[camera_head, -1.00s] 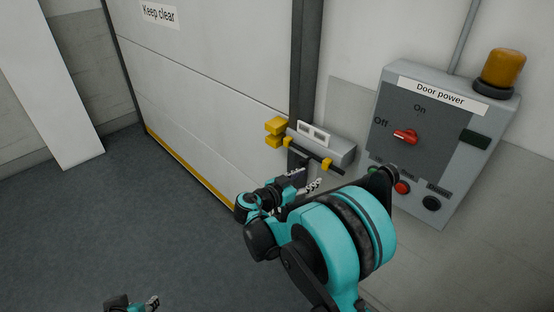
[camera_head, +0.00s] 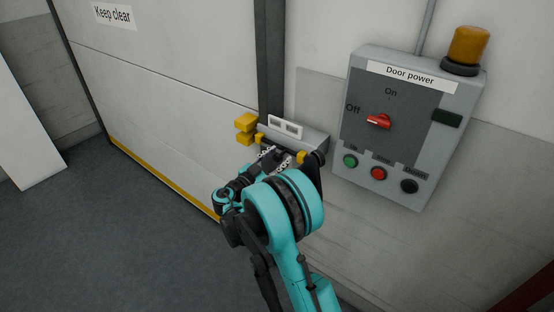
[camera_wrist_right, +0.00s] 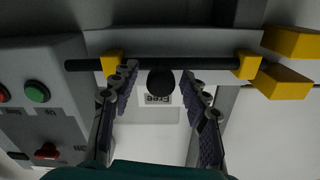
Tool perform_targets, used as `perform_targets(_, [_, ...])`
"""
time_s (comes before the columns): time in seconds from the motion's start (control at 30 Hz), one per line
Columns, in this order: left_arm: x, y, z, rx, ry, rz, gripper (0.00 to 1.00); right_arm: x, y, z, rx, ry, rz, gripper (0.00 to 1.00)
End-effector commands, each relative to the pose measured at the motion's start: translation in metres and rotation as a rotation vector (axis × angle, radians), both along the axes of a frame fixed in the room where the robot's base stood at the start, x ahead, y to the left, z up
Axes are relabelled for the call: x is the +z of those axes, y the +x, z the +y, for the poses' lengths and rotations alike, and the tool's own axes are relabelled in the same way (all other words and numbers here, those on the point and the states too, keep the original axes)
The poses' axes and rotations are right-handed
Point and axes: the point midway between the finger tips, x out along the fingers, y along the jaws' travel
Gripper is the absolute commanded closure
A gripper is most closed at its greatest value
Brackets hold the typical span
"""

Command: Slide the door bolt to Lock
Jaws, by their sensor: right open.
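The door bolt is a black rod (camera_wrist_right: 205,65) running through two yellow guides on a grey bracket (camera_head: 313,140) beside the door edge. In the right wrist view its end by the door lies at the guide (camera_wrist_right: 247,65), short of the yellow keeper blocks (camera_wrist_right: 290,42). The keeper also shows in the head view (camera_head: 246,122). A round dark knob (camera_wrist_right: 160,83) sits on the rod, and a label reading "Free" (camera_wrist_right: 156,99) shows upside down beside it. My right gripper (camera_head: 274,157) is open, its fingers on both sides of the knob with gaps. My left gripper is out of view.
A grey door power box (camera_head: 360,140) with a red switch (camera_head: 378,121), several buttons and an amber lamp (camera_head: 468,46) hangs right of the bolt. The white door (camera_head: 170,60) is at the left. Open floor (camera_head: 110,220) lies in front.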

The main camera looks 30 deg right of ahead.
Motion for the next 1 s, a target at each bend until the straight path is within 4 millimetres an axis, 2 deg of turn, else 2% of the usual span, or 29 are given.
perform_targets(0.2, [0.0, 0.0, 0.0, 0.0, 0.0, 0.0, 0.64, 0.0, 0.0, 0.0, 0.001, 0.0, 0.0, 0.54])
perform_targets(0.23, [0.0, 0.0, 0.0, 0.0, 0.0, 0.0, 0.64, 0.0, 0.0, 0.0, 0.001, 0.001, 0.0, 0.59])
perform_targets(0.3, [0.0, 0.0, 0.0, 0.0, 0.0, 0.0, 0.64, 0.0, 0.0, 0.0, 0.001, 0.001, 0.0, 0.78])
perform_targets(0.4, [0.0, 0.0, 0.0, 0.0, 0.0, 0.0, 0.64, 0.0, 0.0, 0.0, 0.001, 0.001, 0.0, 1.0])
perform_targets(0.6, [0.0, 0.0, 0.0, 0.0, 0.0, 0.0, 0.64, 0.0, 0.005, 0.002, 0.001, 0.001, 0.0, 1.0])
perform_targets(0.83, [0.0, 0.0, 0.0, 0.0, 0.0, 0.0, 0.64, 0.0, 0.047, 0.019, 0.002, 0.0, 0.0, 1.0])
perform_targets(1.0, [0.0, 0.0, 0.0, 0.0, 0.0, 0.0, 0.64, 0.0, 0.064, 0.026, 0.002, 0.0, 0.001, 1.0])
